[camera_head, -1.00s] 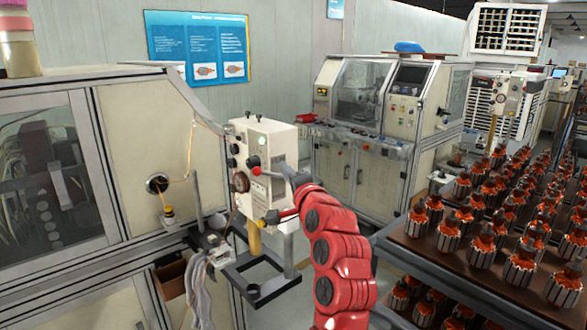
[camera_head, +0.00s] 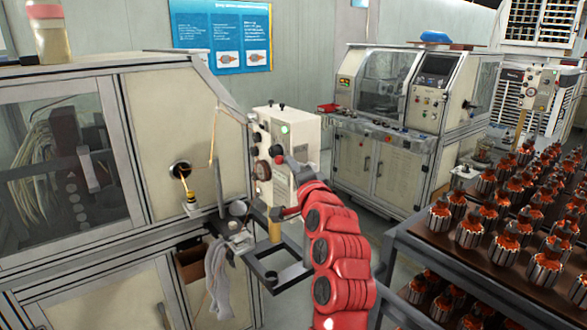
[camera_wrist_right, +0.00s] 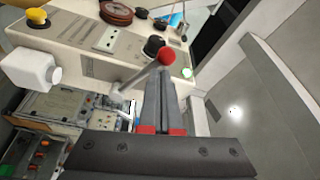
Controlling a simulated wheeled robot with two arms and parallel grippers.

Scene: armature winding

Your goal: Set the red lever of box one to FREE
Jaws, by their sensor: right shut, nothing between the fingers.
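Box one (camera_head: 299,130) is a cream control box on a post beside the winding machine. In the right wrist view, its panel (camera_wrist_right: 90,48) fills the upper left. The lever (camera_wrist_right: 140,80) is a metal rod with a red ball (camera_wrist_right: 166,57), slanting up to the right. My right gripper (camera_head: 277,153) is shut and empty at the front of the box. In the right wrist view, its closed fingertips (camera_wrist_right: 162,78) are right by the red ball; contact cannot be told. Panel markings are unreadable. My left gripper is not in view.
The panel carries a black knob (camera_wrist_right: 153,45), a lit green lamp (camera_wrist_right: 187,73) and a yellow button (camera_wrist_right: 37,16). A black frame stand (camera_head: 272,276) is below the box. A rack of armatures (camera_head: 460,250) stands to the right. Another machine (camera_head: 395,130) is behind.

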